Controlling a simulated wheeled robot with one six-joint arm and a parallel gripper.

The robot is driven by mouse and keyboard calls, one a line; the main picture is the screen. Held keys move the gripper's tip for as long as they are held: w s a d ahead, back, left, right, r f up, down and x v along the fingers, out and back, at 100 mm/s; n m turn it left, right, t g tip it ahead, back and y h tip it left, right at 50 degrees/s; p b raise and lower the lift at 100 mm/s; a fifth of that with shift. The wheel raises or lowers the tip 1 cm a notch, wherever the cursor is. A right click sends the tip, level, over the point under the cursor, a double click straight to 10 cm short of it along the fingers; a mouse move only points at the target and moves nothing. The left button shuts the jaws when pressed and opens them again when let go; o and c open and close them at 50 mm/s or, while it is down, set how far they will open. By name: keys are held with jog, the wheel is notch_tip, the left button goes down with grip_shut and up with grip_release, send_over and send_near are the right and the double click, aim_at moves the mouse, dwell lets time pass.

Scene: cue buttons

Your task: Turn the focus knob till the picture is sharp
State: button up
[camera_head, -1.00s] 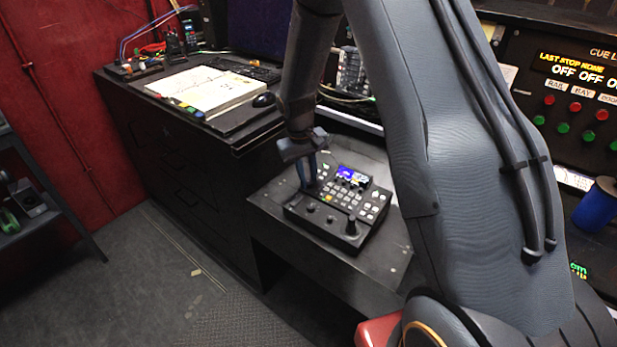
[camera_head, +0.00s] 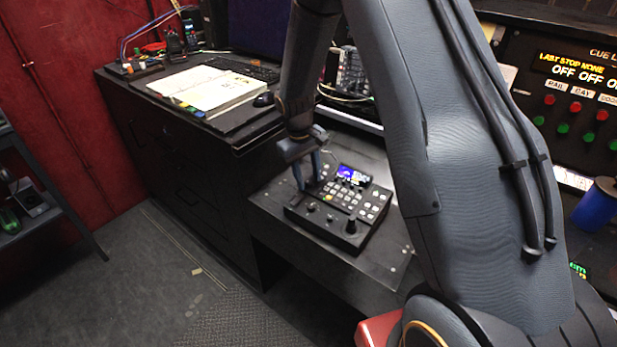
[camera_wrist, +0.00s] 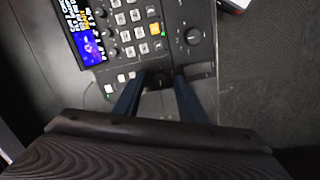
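A black control panel (camera_head: 318,226) with knobs, buttons and a small lit screen (camera_head: 353,176) sits on the low desk. In the wrist view the screen (camera_wrist: 88,42) shows a blue picture with white and yellow marks; I cannot tell how sharp it is. My gripper (camera_head: 308,184) points down over the panel's far-left corner. In the wrist view its two blue fingers (camera_wrist: 158,82) are apart, either side of a dark knob (camera_wrist: 159,80) that they partly hide. I see no clear contact. Another knob (camera_wrist: 192,36) lies beside it. Labels are unreadable.
A tall black knob or stick (camera_head: 351,225) rises at the panel's near-right corner. A higher desk (camera_head: 240,137) with an open binder (camera_head: 208,88) stands to the left. A cue board (camera_head: 575,95) with red and green buttons is at right. The low desk's front strip is bare.

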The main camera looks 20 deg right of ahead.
notch_tip(320, 180, up, 8)
jog(key=a+b, duration=0.1)
jog(key=shift+f, duration=0.2)
jog(key=s+r+m, duration=0.1)
jog(key=s+r, duration=0.1)
jog(key=s, duration=1)
jog(key=s+r+m+y, duration=0.1)
jog(key=s+r+m, duration=0.1)
jog(key=s, duration=1.1)
jog(key=shift+s+d+t+y, duration=0.25)
jog(key=shift+d+t+y, duration=0.05)
jog(key=shift+d, duration=0.05)
jog(key=shift+r, duration=0.1)
dwell(1.1)
